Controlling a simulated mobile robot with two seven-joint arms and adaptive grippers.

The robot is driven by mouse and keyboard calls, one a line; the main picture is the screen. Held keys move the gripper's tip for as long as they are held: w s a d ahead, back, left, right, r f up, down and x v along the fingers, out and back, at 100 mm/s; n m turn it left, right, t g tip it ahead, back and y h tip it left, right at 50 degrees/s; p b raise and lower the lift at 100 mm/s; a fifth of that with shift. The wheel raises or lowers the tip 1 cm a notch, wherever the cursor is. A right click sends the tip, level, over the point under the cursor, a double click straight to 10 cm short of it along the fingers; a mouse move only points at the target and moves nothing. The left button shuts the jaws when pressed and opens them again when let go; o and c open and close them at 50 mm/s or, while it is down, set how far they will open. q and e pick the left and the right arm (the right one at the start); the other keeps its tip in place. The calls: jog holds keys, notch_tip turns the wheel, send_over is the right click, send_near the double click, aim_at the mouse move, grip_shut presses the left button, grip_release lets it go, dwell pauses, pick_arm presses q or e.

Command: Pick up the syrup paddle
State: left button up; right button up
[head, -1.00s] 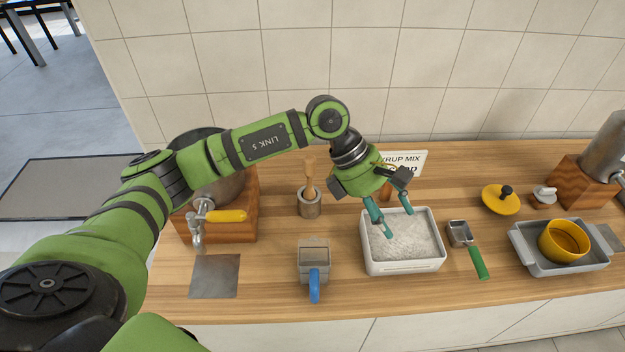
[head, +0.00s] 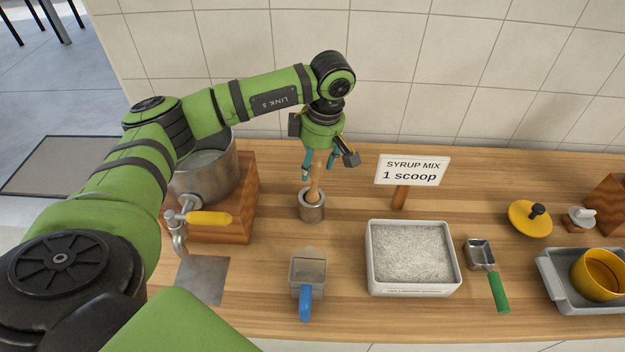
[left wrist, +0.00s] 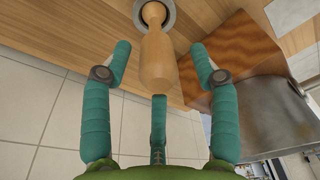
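The syrup paddle (head: 315,182) is a light wooden handle standing nearly upright in a round grey metal holder (head: 312,208) on the counter. My left gripper (head: 319,165) is above and just behind the paddle's top, fingers pointing down. In the left wrist view the paddle (left wrist: 158,55) lies between the spread teal fingers, and my left gripper (left wrist: 160,75) is open, with gaps to the paddle on both sides. The paddle's lower end is hidden inside the holder (left wrist: 166,8). My right gripper is in neither view.
A metal pot (head: 212,175) with a yellow-handled tap stands on a wooden block at left. A sign (head: 412,170) reads "SYRUP MIX 1 scoop". A white tub of granules (head: 455,284), two scoops (head: 305,300) (head: 498,292), a yellow lid (head: 528,220) and a yellow cup (head: 600,278) stand around.

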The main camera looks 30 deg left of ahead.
aim_at(314, 188)
pick_arm(q)
jog(key=f, duration=0.1)
jog(key=f+p, duration=0.1)
jog(key=shift+a+f, duration=0.35)
jog(key=shift+f, duration=0.55)
jog(key=c, duration=1.1)
jog(key=shift+a, duration=0.1)
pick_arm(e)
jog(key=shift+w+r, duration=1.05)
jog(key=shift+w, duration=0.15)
